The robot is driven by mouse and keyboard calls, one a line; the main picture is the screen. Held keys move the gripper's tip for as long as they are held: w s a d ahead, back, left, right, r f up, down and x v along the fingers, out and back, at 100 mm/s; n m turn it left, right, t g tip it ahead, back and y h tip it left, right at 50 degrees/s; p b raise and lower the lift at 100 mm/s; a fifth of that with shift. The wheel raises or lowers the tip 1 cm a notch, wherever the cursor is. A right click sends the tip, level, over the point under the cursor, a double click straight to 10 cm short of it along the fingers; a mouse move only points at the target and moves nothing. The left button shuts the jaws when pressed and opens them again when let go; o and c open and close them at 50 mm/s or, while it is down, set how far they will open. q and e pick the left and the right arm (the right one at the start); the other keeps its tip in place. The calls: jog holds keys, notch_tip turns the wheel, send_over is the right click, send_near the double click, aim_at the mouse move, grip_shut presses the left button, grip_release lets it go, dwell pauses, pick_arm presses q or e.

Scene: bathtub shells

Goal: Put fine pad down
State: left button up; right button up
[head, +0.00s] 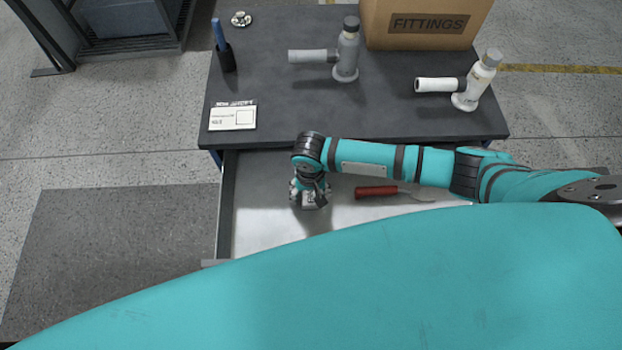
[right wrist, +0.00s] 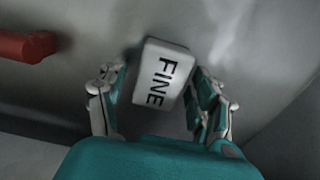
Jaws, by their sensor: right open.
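The fine pad (right wrist: 166,66) is a white block with the black word FINE on its upper face. It appears to rest on the grey floor of the open drawer (head: 258,228). In the head view the pad (head: 310,201) is small and partly covered by the gripper. My right gripper (head: 311,192) points down into the drawer. In the right wrist view its open fingers (right wrist: 158,82) stand on either side of the pad, with a gap at the right finger. The left finger is very close to the pad; contact is unclear. My left gripper is not in view.
A red-handled tool (head: 377,191) lies in the drawer to the right of the pad. On the workbench (head: 285,100) stand two pipe-like fittings (head: 346,55) (head: 478,82), a FITTINGS box (head: 425,24), a white label card (head: 233,117) and a dark holder (head: 226,58) with a blue item.

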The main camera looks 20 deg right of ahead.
aim_at(312, 194)
notch_tip(312, 194, up, 17)
jog(key=shift+s+d+r, duration=0.2)
jog(key=shift+s, duration=0.05)
dwell(0.6)
